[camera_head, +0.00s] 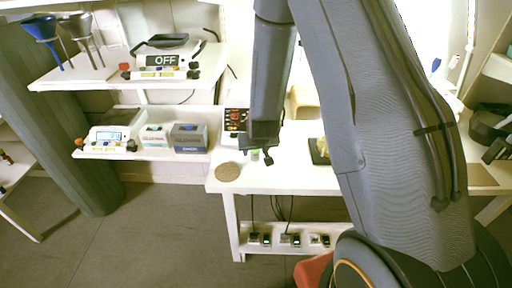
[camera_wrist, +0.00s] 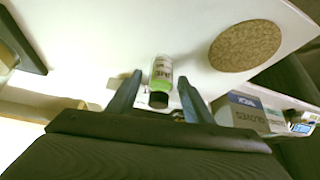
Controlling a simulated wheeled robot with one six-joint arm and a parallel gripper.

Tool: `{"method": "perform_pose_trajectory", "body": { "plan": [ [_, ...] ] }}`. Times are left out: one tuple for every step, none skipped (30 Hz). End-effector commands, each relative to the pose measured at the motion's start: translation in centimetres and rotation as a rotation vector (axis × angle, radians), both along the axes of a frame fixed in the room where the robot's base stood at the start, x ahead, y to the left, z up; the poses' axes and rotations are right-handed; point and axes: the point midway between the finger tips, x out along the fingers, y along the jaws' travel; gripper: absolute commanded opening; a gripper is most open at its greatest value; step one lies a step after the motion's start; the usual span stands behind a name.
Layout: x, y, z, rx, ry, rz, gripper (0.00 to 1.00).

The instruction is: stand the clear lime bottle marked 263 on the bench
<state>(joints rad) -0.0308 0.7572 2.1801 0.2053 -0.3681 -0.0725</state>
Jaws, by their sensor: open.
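A small clear bottle (camera_wrist: 161,72) with green liquid, a pale label and a black cap is on the white bench (camera_wrist: 185,30). It appears to stand upright, its cap towards my wrist camera. The label's number is too small to read. My gripper (camera_wrist: 160,98) is open, with one finger on each side of the bottle's cap end and gaps visible. In the head view, my gripper (camera_head: 258,155) is low over the bench near its front left, and a bit of the green bottle (camera_head: 254,154) shows by the fingers.
A round cork mat (camera_head: 228,172) lies at the bench's front left corner. A dark tray (camera_head: 318,151) with a yellowish item is to the right. A glove box (camera_head: 189,137) and a scale (camera_head: 108,138) stand on the left shelf.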

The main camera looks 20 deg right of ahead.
Motion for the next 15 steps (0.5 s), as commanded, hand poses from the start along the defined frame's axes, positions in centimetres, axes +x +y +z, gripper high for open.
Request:
{"method": "perform_pose_trajectory", "body": {
  "plan": [
    [-0.2,0.0,0.3,0.000,-0.001,0.000,0.46],
    [-0.3,0.1,0.6,0.000,-0.001,0.000,0.46],
    [-0.5,0.1,1.0,0.000,-0.002,0.000,0.46],
    [-0.7,0.1,1.2,0.001,-0.003,0.001,0.46],
    [-0.9,0.1,1.6,0.001,-0.003,0.001,0.46],
    [-1.2,0.2,2.1,0.001,-0.003,0.001,0.46],
    [-1.4,0.2,2.5,0.000,-0.004,0.001,0.46],
    [-1.7,0.2,2.9,0.000,-0.004,0.001,0.46],
    [-2.0,0.3,3.4,0.001,-0.004,0.000,0.46],
    [-2.3,0.3,3.8,0.001,-0.003,0.000,0.46],
    [-2.6,0.3,4.1,0.001,-0.002,0.001,0.46],
    [-2.8,0.3,4.7,0.000,-0.004,0.001,0.46],
    [-3.1,0.4,5.1,0.000,-0.004,0.001,0.46],
    [-3.3,0.4,5.5,0.000,-0.004,0.001,0.46],
    [-3.7,0.4,6.0,0.001,-0.004,0.000,0.46]
  ]
}}
